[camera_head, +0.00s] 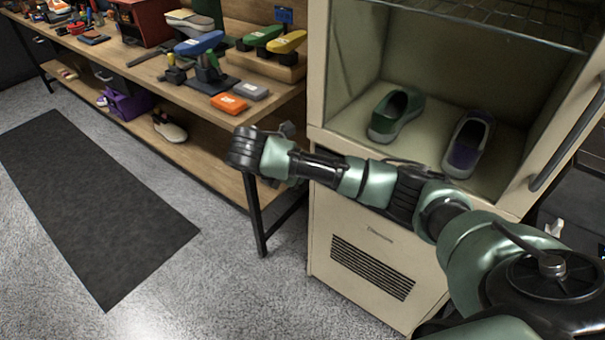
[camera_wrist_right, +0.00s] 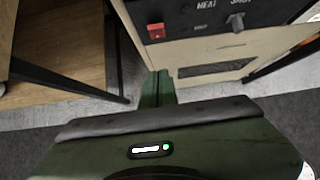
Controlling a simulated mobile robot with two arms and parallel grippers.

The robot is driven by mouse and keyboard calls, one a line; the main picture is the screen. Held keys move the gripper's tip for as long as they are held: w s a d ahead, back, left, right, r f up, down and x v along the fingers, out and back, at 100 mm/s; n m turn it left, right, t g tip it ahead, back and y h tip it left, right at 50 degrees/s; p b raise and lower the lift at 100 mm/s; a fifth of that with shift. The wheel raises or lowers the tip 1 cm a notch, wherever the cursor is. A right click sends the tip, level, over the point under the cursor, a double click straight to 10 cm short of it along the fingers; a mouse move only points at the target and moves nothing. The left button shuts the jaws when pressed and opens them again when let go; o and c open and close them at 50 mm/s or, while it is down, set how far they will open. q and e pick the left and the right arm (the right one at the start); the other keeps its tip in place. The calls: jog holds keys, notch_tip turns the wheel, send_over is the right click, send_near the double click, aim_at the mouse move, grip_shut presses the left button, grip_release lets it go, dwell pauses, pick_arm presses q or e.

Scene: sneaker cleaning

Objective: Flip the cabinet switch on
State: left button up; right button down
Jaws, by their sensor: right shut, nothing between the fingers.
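The cream cabinet (camera_head: 365,245) stands at the right in the head view, with its upper compartment open to view. In the right wrist view, a red switch (camera_wrist_right: 156,31) sits on the cabinet's black control panel (camera_wrist_right: 200,18), left of a grey knob (camera_wrist_right: 236,22). I cannot tell which way the switch is set. My right gripper (camera_wrist_right: 157,76) is shut and empty, its green fingers below the switch in that view and apart from it. In the head view my right arm reaches left across the cabinet front; the fingertips are not clear there. My left gripper is out of view.
A green shoe (camera_head: 395,114) and a purple shoe (camera_head: 468,143) stand inside the cabinet. A wooden workbench (camera_head: 150,68) with tools and brushes stands left of the cabinet, its black leg (camera_head: 254,212) close by. The floor (camera_head: 225,285) in front is clear.

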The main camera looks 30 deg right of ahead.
jog(key=w+d+f, duration=0.3)
jog(key=d+f, duration=0.2)
jog(key=d, duration=0.3)
jog(key=shift+w, duration=0.2)
jog(key=p, duration=0.1)
jog(key=d+p, duration=0.1)
jog(key=shift+w+r+y+p, duration=0.1)
jog(key=shift+r+y+p, duration=0.2)
jog(key=shift+y+p, duration=0.1)
